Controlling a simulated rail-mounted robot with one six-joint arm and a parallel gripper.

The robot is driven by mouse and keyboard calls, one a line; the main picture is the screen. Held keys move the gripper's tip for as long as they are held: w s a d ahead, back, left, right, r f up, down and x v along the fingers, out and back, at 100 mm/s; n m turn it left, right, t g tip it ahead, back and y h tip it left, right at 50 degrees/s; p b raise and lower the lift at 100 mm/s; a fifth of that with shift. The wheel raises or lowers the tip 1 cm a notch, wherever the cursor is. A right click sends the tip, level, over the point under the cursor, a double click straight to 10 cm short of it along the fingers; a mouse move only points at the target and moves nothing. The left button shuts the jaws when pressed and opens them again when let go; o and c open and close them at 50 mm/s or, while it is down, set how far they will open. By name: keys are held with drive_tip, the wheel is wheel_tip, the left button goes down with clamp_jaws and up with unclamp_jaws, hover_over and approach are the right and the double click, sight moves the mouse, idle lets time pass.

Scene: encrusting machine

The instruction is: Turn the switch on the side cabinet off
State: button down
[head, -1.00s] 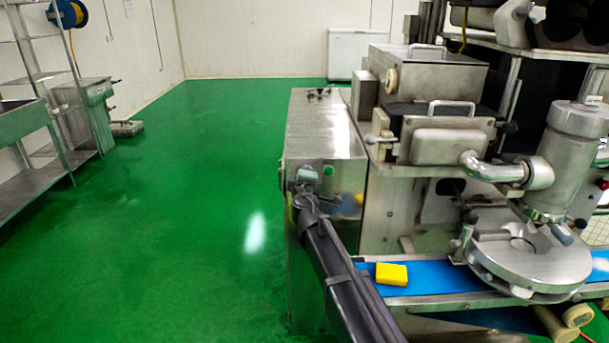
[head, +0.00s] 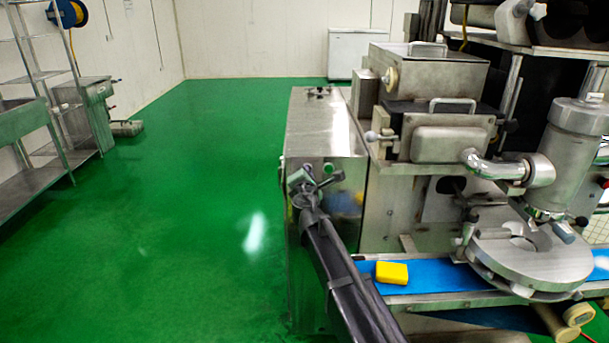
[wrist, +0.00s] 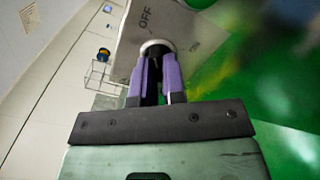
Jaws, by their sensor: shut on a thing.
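The side cabinet (head: 325,125) is a steel box at the left end of the machine. Its front panel shows close up in the wrist view (wrist: 185,25), with the word OFF beside the switch. The switch (wrist: 157,44) has a pale round collar; its handle is mostly hidden between the fingers. My gripper (wrist: 155,62) has purple fingers on either side of the handle and is shut on it. In the head view my gripper (head: 301,184) is against the upper left of the cabinet front and hides the switch. The handle's exact angle cannot be read.
A green button (head: 328,168) sits on the cabinet front just right of my gripper. A yellow block (head: 391,272) lies on the blue conveyor belt (head: 440,278). The green floor left of the cabinet is clear. A steel shelf rack (head: 45,160) stands far left.

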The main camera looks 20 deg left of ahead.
drive_tip(key=shift+n, duration=0.5)
drive_tip(key=c, duration=1.2)
unclamp_jaws()
drive_tip(key=v, duration=1.1)
